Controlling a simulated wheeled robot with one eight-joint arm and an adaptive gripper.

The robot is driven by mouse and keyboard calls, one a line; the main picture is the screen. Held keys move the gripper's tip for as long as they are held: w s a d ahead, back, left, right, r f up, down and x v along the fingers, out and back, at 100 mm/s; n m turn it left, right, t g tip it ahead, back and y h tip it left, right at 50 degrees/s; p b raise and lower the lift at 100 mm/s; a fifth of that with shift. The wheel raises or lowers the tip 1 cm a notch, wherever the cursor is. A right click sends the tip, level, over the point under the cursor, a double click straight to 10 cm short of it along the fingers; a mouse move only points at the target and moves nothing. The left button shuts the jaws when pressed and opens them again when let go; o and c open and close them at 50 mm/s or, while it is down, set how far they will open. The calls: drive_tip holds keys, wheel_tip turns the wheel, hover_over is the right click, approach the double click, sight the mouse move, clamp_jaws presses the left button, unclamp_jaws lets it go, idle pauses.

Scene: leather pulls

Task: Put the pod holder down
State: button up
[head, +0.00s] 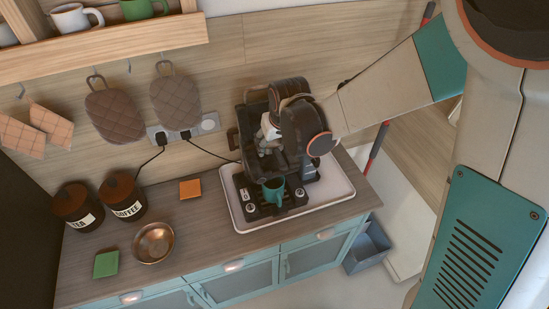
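My arm reaches in from the right, and my gripper (267,143) is at the upper front of the black coffee machine (254,120). The gripper's fingers are small and partly lost against the dark machine, so I cannot tell whether they are open or shut. I cannot make out the pod holder; it may be hidden by the gripper or the machine. A teal mug (273,190) stands on the machine's base below the gripper.
The machine stands on a pale tray (325,205) on the wooden counter. A copper bowl (154,243), a green square (106,264), an orange square (190,188) and two canisters (122,198) are to the left. Bare counter lies between the bowl and tray. Oven mitts (175,96) hang behind.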

sight(275, 151)
wheel_tip(275, 151, down, 4)
drive_tip(key=shift+s+f+b, duration=0.1)
drive_tip(key=shift+b, duration=1.15)
drive_tip(key=shift+f, duration=0.35)
drive_tip(key=shift+r, duration=0.1)
drive_tip(key=shift+f+b, duration=0.35)
drive_tip(key=shift+b, duration=0.15)
drive_tip(key=shift+f, duration=0.1)
drive_tip(key=shift+s+d, duration=0.1)
